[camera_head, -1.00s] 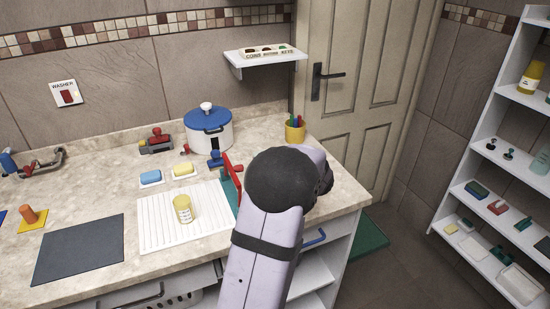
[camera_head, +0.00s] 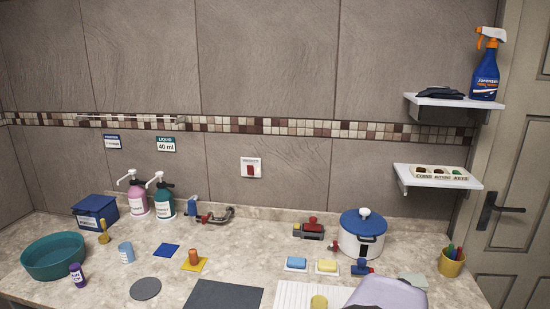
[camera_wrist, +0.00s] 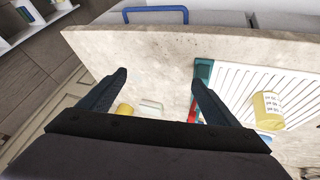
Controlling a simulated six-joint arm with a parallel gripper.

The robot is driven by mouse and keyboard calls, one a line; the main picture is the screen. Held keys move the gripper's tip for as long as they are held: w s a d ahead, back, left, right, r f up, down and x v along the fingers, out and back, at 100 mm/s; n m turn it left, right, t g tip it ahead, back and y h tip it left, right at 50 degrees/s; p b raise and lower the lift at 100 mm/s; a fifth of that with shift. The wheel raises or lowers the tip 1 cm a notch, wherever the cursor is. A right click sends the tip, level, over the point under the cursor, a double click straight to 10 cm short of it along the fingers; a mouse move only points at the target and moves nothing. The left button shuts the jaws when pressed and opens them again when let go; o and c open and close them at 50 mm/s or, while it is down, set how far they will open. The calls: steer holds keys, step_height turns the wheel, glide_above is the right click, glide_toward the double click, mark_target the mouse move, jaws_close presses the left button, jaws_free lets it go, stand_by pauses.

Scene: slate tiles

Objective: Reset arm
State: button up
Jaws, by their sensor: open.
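My gripper (camera_wrist: 160,79) shows in the wrist view with its two dark fingers spread apart, open and empty. It is over the counter (camera_wrist: 225,45), near the counter's edge and left of the white ribbed drainboard (camera_wrist: 232,83). A yellow labelled jar (camera_wrist: 267,108) stands on the drainboard, apart from the fingers. In the head view only a pale part of my arm shows at the bottom right; the gripper itself is out of that frame. The jar's top (camera_head: 319,302) shows at the bottom edge there.
A teal and red item (camera_wrist: 201,76) lies close to the right finger. A yellow cup (camera_head: 452,262) with pens and a white pot (camera_head: 362,243) stand behind my arm. A blue handle (camera_wrist: 156,9) sticks out beyond the counter edge. Shelves (camera_head: 437,178) hang on the wall.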

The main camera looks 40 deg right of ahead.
steer(key=w+a+f+n, duration=0.1)
steer(key=w+a, duration=0.2)
steer(key=w+a+f+n+y, duration=0.1)
steer(key=w+a, duration=0.2)
steer(key=w+a+f+n+t+y, duration=0.1)
steer(key=w+a, duration=0.2)
steer(key=shift+w+a+f, duration=0.1)
steer(key=shift+a+f, duration=0.05)
steer(key=shift+a, duration=0.25)
steer(key=a+f+n+y, duration=0.2)
steer(key=a+n, duration=0.2)
steer(key=a, duration=1)
steer(key=w+a+f+n+g+y+b, duration=0.1)
steer(key=a+n, duration=0.3)
steer(key=a, duration=1)
steer(key=shift+w+f+g+y, duration=0.15)
steer(key=shift+f+g+y, duration=0.15)
steer(key=shift+f+y, duration=0.5)
steer(key=shift+o, duration=0.5)
steer(key=shift+w, duration=0.1)
